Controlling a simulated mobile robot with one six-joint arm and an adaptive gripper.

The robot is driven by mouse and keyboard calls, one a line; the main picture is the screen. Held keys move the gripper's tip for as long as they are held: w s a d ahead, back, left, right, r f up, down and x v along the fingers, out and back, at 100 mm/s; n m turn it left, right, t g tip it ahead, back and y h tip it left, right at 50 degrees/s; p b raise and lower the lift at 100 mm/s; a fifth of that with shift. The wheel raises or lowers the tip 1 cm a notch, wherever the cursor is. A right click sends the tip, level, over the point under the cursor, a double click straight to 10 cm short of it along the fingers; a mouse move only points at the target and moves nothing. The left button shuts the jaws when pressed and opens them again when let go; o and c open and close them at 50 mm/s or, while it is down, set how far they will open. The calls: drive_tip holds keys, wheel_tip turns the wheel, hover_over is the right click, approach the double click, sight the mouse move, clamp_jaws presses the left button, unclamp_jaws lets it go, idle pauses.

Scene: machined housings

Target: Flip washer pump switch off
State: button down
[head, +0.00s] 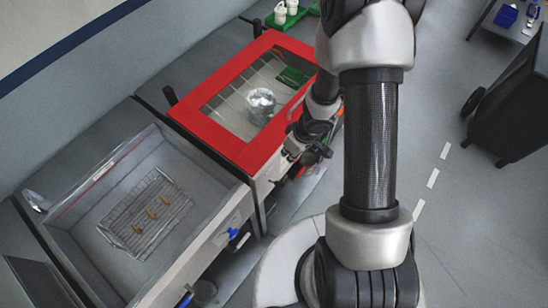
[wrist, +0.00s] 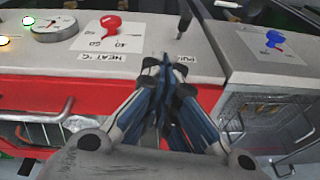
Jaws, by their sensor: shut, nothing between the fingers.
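The washer is the red-framed cabinet (head: 222,128) in the middle of the head view. In the wrist view, its pale control panel (wrist: 225,72) fills the top. In the head view my gripper (head: 293,150) is at the washer's right side, and the switch cannot be made out there.
A blue valve handle (wrist: 274,38) is to the right. A sink (head: 118,152) with a wire basket adjoins the washer.

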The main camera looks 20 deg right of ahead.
drive_tip(key=shift+s+a+f+g+y, duration=0.4)
drive_tip(key=shift+s+a+f+y, duration=0.1)
drive_tip(key=shift+s+a+f, duration=0.45)
drive_tip(key=shift+w+d, duration=0.1)
drive_tip(key=shift+w, duration=0.05)
drive_tip(key=shift+f, duration=0.1)
drive_tip(key=b, duration=0.7)
approach(277, 184)
wheel_tip(277, 184, down, 6)
drive_tip(key=w+a, duration=0.2)
drive_tip(key=w, duration=0.1)
